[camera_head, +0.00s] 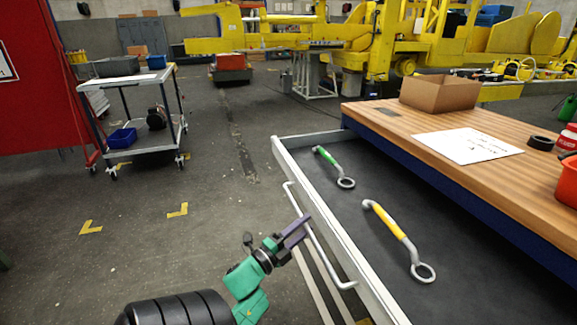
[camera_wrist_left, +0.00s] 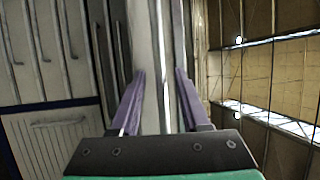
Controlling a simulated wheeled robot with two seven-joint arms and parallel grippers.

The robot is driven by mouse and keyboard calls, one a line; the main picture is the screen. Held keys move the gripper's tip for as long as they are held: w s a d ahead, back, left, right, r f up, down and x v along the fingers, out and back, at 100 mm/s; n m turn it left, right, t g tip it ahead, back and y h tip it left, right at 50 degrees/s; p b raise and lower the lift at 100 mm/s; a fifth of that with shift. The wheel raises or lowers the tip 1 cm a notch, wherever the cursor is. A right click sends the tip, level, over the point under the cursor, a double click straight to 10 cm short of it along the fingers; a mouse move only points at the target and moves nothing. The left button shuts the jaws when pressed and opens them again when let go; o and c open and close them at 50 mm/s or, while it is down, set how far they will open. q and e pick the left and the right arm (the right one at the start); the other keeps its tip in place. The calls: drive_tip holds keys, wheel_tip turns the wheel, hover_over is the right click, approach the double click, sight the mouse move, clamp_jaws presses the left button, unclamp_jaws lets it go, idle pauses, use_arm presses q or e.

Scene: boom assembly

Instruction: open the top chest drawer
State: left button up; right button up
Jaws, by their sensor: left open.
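The top chest drawer (camera_head: 318,205) is pulled out from under the wooden worktop (camera_head: 385,125). Its dark inside shows a green-handled wrench (camera_head: 328,159) and a yellow-handled wrench (camera_head: 391,222). A pale bar handle (camera_head: 328,265) runs along the drawer's outer front. My left gripper (camera_head: 304,222) is at this handle, on the outside of the drawer, with its jaws open. In the left wrist view, the two purple fingers (camera_wrist_left: 160,75) stand apart on either side of a pale upright bar. I cannot tell whether they touch it. My right gripper is out of view.
On the worktop are a cardboard box (camera_head: 440,93), a paper sheet (camera_head: 468,146), a black tape roll (camera_head: 540,143) and a red container (camera_head: 568,182). A grey cart (camera_head: 143,148) stands at the left. The floor between cart and drawer is clear.

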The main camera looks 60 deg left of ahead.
use_arm(q)
drive_tip(key=s+d+f+b, duration=0.1)
drive_tip(key=s+f, duration=0.1)
drive_tip(key=s, duration=1.1)
drive_tip(key=shift+s+d+f+b, duration=0.25)
drive_tip(key=shift+b, duration=0.15)
